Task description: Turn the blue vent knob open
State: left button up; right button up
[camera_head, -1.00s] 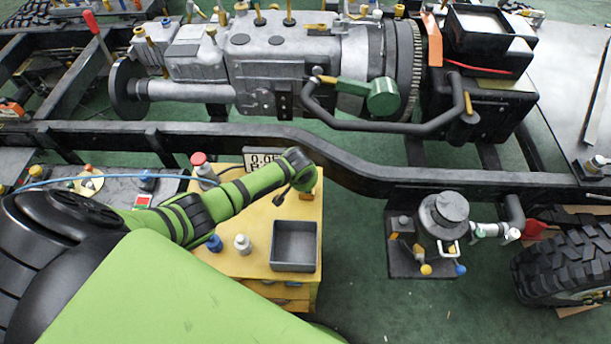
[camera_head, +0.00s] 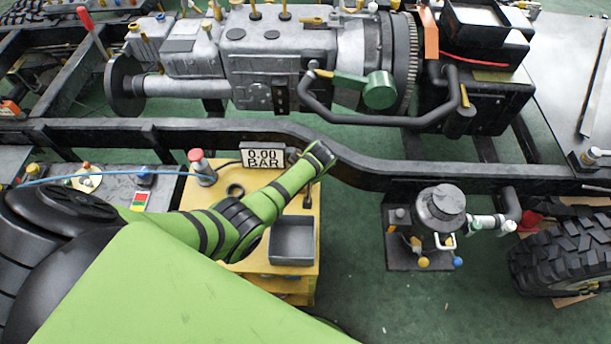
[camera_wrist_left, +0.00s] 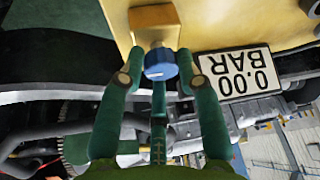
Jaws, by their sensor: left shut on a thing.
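The blue vent knob (camera_wrist_left: 160,72) sits on the end of a brass block (camera_wrist_left: 155,27) in the left wrist view. The two green fingers of my left gripper (camera_wrist_left: 160,76) are on either side of the knob, shut on it. In the head view my green left arm reaches over the yellow stand (camera_head: 228,267), and its wrist hides the knob and the fingers. A display (camera_head: 263,157) beside the wrist reads 0.00 BAR; it appears upside down in the left wrist view (camera_wrist_left: 238,74). My right gripper is not in view.
A grey tray (camera_head: 292,241) and a red-topped post (camera_head: 201,167) stand on the yellow stand. The dark chassis rail (camera_head: 220,133) runs just behind my wrist. A grey pump unit (camera_head: 440,210) stands to the right, with green floor between.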

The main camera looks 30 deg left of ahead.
pick_arm(q)
jog(key=shift+w+a+r, duration=0.3)
jog(key=shift+w+a, duration=0.05)
jog(key=o, duration=1)
jog(key=shift+o, duration=0.5)
jog(key=shift+s+f, duration=0.15)
jog(key=shift+s, duration=0.05)
jog(key=shift+d, duration=0.15)
jog(key=shift+s+d+r, duration=0.2)
jog(key=shift+d+r, duration=0.05)
jog(key=shift+r, duration=0.35)
jog(key=v, duration=1)
jog(key=shift+r, duration=0.3)
